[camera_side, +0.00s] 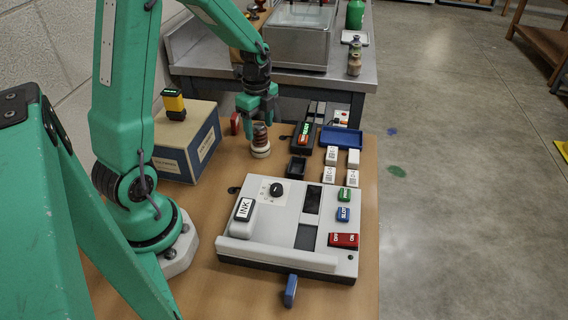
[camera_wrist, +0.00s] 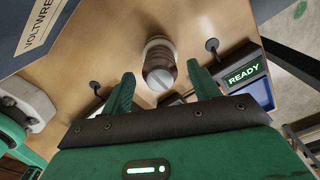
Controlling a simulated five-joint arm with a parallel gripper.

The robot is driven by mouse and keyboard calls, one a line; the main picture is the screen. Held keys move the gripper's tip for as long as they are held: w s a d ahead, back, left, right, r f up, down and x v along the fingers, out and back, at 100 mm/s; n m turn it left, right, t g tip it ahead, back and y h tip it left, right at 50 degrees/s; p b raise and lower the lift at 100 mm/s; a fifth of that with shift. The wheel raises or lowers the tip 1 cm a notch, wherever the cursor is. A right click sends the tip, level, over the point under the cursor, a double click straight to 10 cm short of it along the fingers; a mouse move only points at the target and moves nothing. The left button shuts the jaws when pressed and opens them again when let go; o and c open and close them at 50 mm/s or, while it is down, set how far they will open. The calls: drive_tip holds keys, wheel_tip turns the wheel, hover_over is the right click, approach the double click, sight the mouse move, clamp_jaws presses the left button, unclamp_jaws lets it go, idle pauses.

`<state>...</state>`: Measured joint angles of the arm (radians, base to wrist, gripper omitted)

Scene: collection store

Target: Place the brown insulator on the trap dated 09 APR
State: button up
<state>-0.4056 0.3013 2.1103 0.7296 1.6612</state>
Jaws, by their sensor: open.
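The brown insulator (camera_side: 260,139) is a ribbed brown piece with a pale base, standing upright on the wooden table. In the wrist view the insulator (camera_wrist: 159,66) shows a grey slotted top. My gripper (camera_side: 259,118) is open and pointed down right above it, its fingertips close to the insulator's top. In the wrist view the fingers of my gripper (camera_wrist: 160,78) are spread to either side of the insulator, with nothing held. I cannot read a 09 APR date anywhere, so I cannot tell which thing is that trap.
A white machine (camera_side: 270,222) fills the table front. A box (camera_side: 188,142) with a yellow-black item (camera_side: 173,103) stands left. A dark READY unit (camera_side: 303,139), a blue tray (camera_side: 341,139), a black open holder (camera_side: 297,168) and several small white blocks (camera_side: 329,175) are right of the insulator.

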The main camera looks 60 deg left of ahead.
sight(259, 125)
wheel_tip(259, 125, up, 8)
drive_tip(key=shift+r, duration=0.55)
idle(0.4)
drive_tip(key=shift+s+d+r, duration=0.1)
drive_tip(key=shift+d+r, duration=0.05)
drive_tip(key=shift+d, duration=0.05)
drive_tip(key=s+d+r+n+t, duration=0.5)
drive_tip(key=s+d+r+n, duration=0.3)
drive_tip(key=s+d+n, duration=0.4)
drive_tip(key=shift+d+r+n+t, duration=0.2)
drive_tip(key=shift+d+n+t, duration=0.1)
drive_tip(key=shift+d+n, duration=0.95)
